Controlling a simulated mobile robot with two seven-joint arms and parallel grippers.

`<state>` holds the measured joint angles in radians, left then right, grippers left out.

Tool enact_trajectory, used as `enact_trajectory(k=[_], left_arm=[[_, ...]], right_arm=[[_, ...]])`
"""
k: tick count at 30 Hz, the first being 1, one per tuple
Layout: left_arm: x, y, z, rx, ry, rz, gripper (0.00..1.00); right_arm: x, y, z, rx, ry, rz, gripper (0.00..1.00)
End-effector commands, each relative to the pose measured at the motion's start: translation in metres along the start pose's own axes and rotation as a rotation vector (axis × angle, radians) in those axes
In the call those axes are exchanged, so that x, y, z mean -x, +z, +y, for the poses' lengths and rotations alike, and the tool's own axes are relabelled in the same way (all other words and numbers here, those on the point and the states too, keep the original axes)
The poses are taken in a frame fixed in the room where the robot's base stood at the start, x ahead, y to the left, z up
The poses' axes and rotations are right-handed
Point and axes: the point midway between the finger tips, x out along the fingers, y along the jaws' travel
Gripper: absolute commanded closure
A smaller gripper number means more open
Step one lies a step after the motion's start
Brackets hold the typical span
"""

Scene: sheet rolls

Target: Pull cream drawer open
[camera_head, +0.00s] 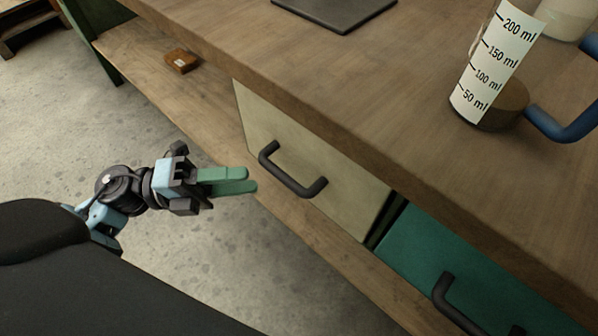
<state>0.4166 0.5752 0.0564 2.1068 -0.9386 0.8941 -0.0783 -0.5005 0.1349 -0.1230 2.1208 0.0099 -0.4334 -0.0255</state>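The cream drawer (349,190) is in the front of the wooden workbench, below the top's edge. Its front looks flush with the bench, so it appears shut. A dark bar handle (291,178) runs across its front. My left gripper (252,180) is left of the handle, with its two green fingers pointing right toward it. The fingertips look apart from the handle, and nothing shows between them. The fingers lie nearly one behind the other in this view, so their gap is unclear. My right gripper is not in view.
A green drawer (424,248) with a dark handle (459,310) is right of the cream one. A measuring jug (500,75) and a dark flat plate (335,8) are on the benchtop (390,90). A small brown block (181,61) lies on the lower shelf (150,65).

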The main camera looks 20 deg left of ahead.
Motion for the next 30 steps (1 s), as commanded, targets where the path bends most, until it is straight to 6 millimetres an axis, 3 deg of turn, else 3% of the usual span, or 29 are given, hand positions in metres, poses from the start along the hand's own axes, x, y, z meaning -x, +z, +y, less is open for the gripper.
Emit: enact_trajectory(k=[7, 21, 30], left_arm=[[-0.011, 0.0, 0.0, 0.0, -0.002, 0.0, 0.64], [-0.072, 0.0, -0.001, 0.001, -0.003, -0.002, 0.64], [-0.078, 0.0, -0.001, 0.002, -0.001, -0.001, 0.64]], right_arm=[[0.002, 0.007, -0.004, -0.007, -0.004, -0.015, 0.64], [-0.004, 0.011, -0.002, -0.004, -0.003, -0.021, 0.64], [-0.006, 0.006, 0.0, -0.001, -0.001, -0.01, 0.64]])
